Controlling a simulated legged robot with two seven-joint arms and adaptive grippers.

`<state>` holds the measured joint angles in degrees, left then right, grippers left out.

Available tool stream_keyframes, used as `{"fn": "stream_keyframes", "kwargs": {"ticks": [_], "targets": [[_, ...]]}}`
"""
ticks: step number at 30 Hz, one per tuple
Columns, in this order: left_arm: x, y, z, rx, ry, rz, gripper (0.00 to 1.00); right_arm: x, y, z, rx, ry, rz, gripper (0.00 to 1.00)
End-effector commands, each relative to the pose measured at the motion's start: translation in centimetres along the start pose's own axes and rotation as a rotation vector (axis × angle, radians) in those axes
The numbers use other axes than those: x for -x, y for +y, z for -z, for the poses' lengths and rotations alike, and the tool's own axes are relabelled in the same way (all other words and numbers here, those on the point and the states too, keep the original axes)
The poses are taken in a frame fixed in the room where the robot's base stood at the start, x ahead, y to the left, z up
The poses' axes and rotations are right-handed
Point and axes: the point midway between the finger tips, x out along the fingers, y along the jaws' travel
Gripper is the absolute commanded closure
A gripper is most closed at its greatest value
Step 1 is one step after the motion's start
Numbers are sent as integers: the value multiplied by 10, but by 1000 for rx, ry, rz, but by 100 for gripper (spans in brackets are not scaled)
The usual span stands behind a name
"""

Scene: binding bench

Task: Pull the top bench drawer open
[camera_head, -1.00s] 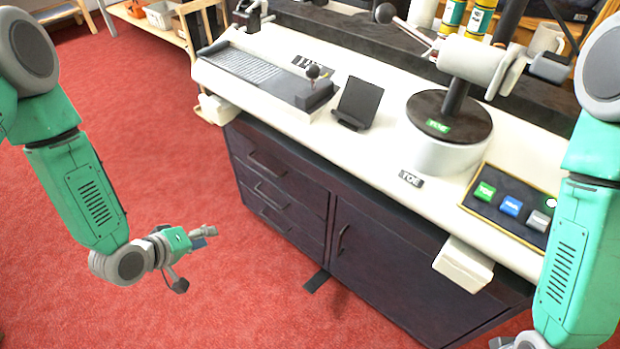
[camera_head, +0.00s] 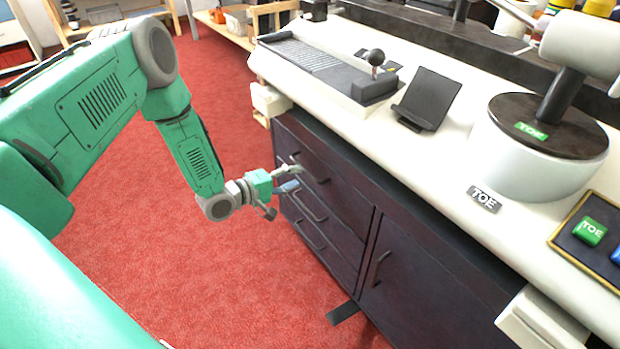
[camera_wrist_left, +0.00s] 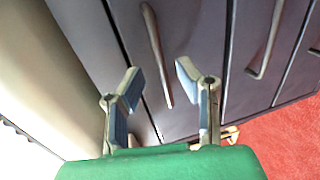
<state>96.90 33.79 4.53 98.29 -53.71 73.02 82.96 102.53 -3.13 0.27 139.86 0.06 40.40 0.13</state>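The dark wooden top bench drawer (camera_head: 345,199) is shut, just under the bench top at the left end of the cabinet. Its bar handle (camera_head: 318,177) also shows in the left wrist view (camera_wrist_left: 157,55). My left gripper (camera_head: 289,179) is at the drawer front, by the left part of this handle. In the left wrist view my left gripper (camera_wrist_left: 160,76) is open, its two fingertips apart on either side of the handle's lower end. I cannot tell whether either finger touches it. My right gripper is not in view.
Two lower drawers with bar handles (camera_head: 310,206) sit below, and a cabinet door (camera_head: 425,285) is to the right. The cream bench top (camera_head: 440,155) overhangs the drawers. It carries a keyboard-like unit (camera_head: 315,60), a dark stand (camera_head: 428,98) and a round press.

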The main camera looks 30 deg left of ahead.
Motion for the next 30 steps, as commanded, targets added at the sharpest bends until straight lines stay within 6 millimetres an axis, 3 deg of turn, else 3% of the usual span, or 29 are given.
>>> {"fn": "stream_keyframes", "kwargs": {"ticks": [3, 9, 20, 21, 23, 24, 30], "targets": [[-24, -2, 0, -2, -1, -2, 70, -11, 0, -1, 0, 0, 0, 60], [-47, -1, 0, -1, 0, -1, 70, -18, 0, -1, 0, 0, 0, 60], [-53, 1, 0, 0, 1, 0, 70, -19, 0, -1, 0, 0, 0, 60], [-53, 0, 0, 0, 1, 0, 74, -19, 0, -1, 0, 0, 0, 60], [-53, 0, 0, 0, 1, 0, 95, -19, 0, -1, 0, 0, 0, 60], [-53, 0, 0, 0, 1, 0, 100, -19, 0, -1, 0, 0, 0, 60], [-52, -1, 1, 1, 1, 2, 100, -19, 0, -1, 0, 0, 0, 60]]}}
